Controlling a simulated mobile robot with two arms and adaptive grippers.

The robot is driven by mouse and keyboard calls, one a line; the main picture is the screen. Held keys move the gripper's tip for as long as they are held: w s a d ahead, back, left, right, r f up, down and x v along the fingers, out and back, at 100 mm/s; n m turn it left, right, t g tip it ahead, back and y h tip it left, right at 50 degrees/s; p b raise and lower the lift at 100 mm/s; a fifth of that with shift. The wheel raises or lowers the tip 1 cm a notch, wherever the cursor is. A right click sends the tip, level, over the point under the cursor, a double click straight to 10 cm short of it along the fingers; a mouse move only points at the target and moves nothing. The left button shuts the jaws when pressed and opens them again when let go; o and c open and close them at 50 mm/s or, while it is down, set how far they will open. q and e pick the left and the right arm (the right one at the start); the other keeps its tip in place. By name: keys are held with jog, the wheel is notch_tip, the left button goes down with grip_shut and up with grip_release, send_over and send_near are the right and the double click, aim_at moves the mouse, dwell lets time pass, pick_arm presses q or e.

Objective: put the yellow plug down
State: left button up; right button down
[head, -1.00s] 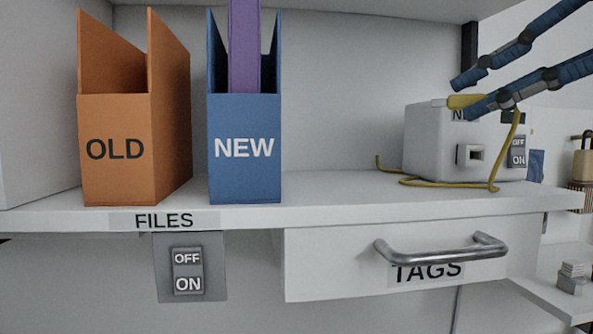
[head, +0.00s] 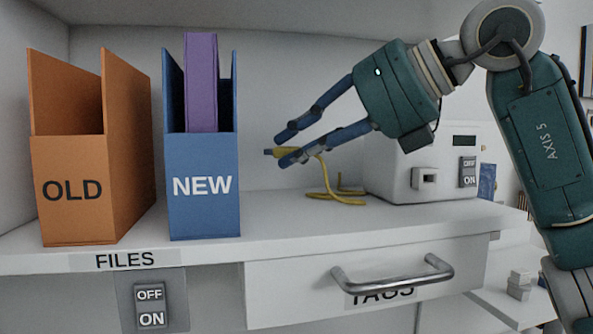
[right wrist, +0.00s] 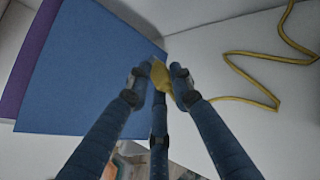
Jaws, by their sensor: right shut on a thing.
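The yellow plug (head: 288,152) is between the fingertips of my right gripper (head: 283,148), held in the air above the white shelf (head: 290,222). In the right wrist view the yellow plug (right wrist: 160,76) shows between the blue fingers (right wrist: 158,82). The plug's yellow cord (head: 325,185) hangs down and lies in loops on the shelf; it also shows in the right wrist view (right wrist: 262,58). The white box (head: 405,190) with a socket (head: 424,178) stands to the right, behind my arm. My left gripper is in no frame.
A blue NEW file holder (head: 203,205) with a purple folder (head: 201,85) stands just left of the gripper. An orange OLD holder (head: 75,215) is farther left. A drawer (head: 300,290) with a metal handle (head: 395,278) is below. Shelf between blue holder and cord is clear.

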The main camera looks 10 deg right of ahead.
aim_at(298, 210)
jog(key=shift+d+f, duration=0.15)
jog(key=shift+f, duration=0.2)
notch_tip(298, 210, down, 2)
jog(key=shift+s+f, duration=0.1)
jog(key=shift+f, duration=0.15)
jog(key=shift+a+f+p, duration=0.2)
jog(key=shift+f+p, duration=0.25)
pick_arm(q)
jog(key=shift+s+d+r, duration=0.25)
jog(key=shift+s+r, duration=0.1)
jog(key=shift+s, duration=0.3)
pick_arm(e)
jog(key=shift+w+f, duration=0.1)
jog(key=shift+w, duration=0.1)
jog(key=shift+f+b, duration=0.6)
jog(key=shift+f, duration=0.05)
pick_arm(q)
jog(key=shift+w+f, duration=0.15)
jog(key=shift+f, duration=0.3)
pick_arm(e)
jog(key=c, duration=1.5)
grip_release()
jog(key=shift+r, duration=0.1)
pick_arm(q)
jog(key=shift+r, duration=0.1)
pick_arm(e)
jog(key=shift+r, duration=0.1)
